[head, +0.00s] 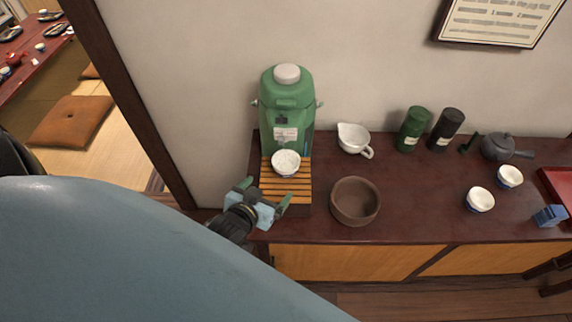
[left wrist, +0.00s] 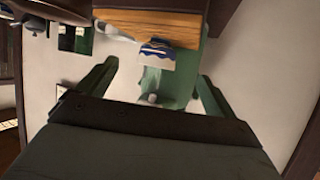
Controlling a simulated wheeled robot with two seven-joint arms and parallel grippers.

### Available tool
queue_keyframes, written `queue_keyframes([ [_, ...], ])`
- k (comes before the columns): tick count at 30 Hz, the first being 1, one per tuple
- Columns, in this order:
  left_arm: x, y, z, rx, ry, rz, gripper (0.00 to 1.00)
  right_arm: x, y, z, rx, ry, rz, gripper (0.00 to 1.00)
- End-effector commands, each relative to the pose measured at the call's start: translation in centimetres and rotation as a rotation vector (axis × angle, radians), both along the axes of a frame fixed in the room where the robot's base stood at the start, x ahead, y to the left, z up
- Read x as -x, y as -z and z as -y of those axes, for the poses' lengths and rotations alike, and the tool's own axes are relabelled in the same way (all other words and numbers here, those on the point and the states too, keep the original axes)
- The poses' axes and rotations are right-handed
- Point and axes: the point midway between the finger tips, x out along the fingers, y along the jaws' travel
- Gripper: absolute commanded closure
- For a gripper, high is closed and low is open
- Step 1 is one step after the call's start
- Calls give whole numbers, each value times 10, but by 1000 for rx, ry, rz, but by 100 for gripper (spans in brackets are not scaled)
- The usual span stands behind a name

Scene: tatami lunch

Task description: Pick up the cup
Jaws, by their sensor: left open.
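A white cup (head: 286,163) stands upright on a slatted wooden stand (head: 286,190), below the front of a green dispenser (head: 287,110). In the left wrist view the cup (left wrist: 157,51) shows a blue pattern and appears ahead, between my fingers and beyond their tips. My left gripper (head: 264,193) is open and empty at the front left of the stand, apart from the cup. Two more white cups, one nearer (head: 480,201) and one farther (head: 510,177), stand at the right of the counter. My right gripper is not in view.
A brown bowl (head: 355,201) stands just right of the stand. A white spouted pitcher (head: 354,139), a green canister (head: 412,129), a black canister (head: 446,129) and a dark teapot (head: 498,147) stand along the back. The counter is clear between bowl and right-hand cups.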

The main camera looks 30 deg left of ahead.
Motion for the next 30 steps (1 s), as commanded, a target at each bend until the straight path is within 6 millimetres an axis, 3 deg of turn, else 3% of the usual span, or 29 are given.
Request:
queue_keyframes([
  [5, -12, -7, -4, 1, -7, 68, 8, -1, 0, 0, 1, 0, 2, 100],
  [15, -67, 17, -12, 0, -6, 70, 8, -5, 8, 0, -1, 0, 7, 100],
  [23, -84, 24, -15, 0, -6, 69, 8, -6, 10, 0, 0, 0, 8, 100],
  [30, -112, 42, -17, 0, -6, 69, 8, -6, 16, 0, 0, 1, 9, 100],
])
